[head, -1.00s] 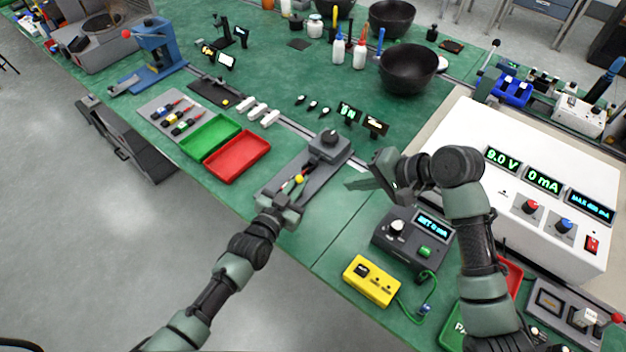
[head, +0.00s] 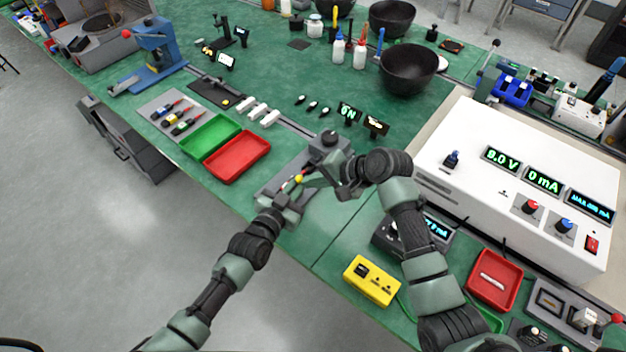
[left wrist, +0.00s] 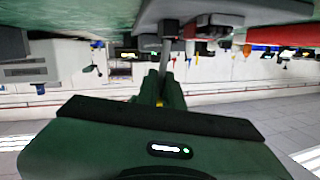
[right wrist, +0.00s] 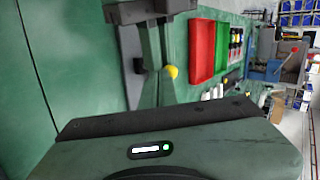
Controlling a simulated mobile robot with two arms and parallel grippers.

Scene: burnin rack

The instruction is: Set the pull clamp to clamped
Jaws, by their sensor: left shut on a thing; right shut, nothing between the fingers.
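A grey fixture (head: 272,187), which I take for the pull clamp, lies near the table's front edge. It has a block with a dark knob (head: 329,138) at its back and a small yellow ball (head: 298,179) in its middle. The ball also shows in the right wrist view (right wrist: 170,72). My left gripper (head: 284,203) is shut on a grey part (left wrist: 166,50) at the fixture's front end. My right gripper (head: 312,183) is shut and empty, its fingers (right wrist: 152,55) close beside the yellow ball. I cannot tell whether they touch it. The clamp's jaw state is unclear.
A red tray (head: 238,157) and a green tray (head: 209,137) lie left of the fixture. A yellow box (head: 371,281) is at the front right. A large white power unit (head: 470,190) stands at the right, near my right arm.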

